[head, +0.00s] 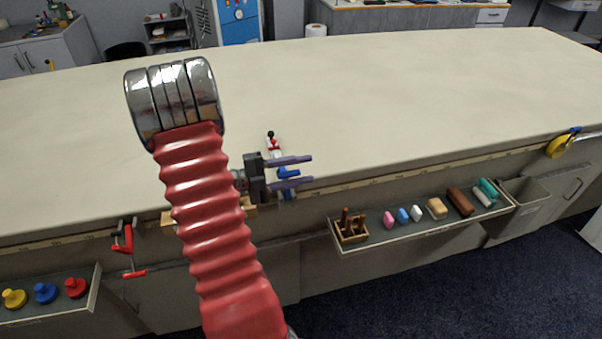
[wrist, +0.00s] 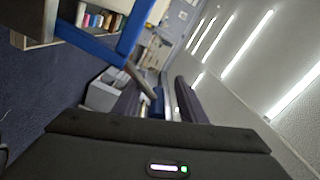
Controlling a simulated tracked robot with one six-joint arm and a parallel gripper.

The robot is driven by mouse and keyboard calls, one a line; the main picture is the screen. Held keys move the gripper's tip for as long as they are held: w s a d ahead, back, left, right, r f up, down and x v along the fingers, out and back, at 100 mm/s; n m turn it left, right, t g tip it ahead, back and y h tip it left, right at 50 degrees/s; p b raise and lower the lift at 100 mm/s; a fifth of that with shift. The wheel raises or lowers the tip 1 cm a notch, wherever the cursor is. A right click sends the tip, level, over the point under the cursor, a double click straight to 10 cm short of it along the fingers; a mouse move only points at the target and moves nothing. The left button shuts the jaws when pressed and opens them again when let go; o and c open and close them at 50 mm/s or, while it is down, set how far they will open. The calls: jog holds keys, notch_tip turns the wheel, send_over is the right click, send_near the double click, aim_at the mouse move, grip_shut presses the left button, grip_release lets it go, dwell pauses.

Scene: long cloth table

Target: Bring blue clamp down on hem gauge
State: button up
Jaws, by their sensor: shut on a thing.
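My gripper (head: 291,171) is at the front edge of the cloth table, its two purple-grey fingers pointing right. It is shut on the blue clamp (head: 288,173), which shows between and just below the fingers. In the wrist view, a large blue bar (wrist: 95,40) crosses the upper left, close to the camera, and blue shows between the fingers (wrist: 157,103). A small red and white piece with a black knob (head: 273,145) stands just behind the upper finger. I cannot make out the hem gauge for certain, nor whether the clamp touches anything.
The cloth tabletop (head: 390,90) is wide and clear. A red clamp (head: 125,237) hangs at the front edge on the left. A yellow item (head: 562,145) sits at the right edge. A shelf (head: 410,232) with colored blocks and a wooden box (head: 351,231) is below the edge.

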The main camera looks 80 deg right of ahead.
jog(key=shift+w+d, duration=0.15)
jog(key=shift+w, duration=0.05)
jog(key=v, duration=1.3)
jog(key=shift+w+a, duration=0.2)
jog(key=shift+a, duration=0.15)
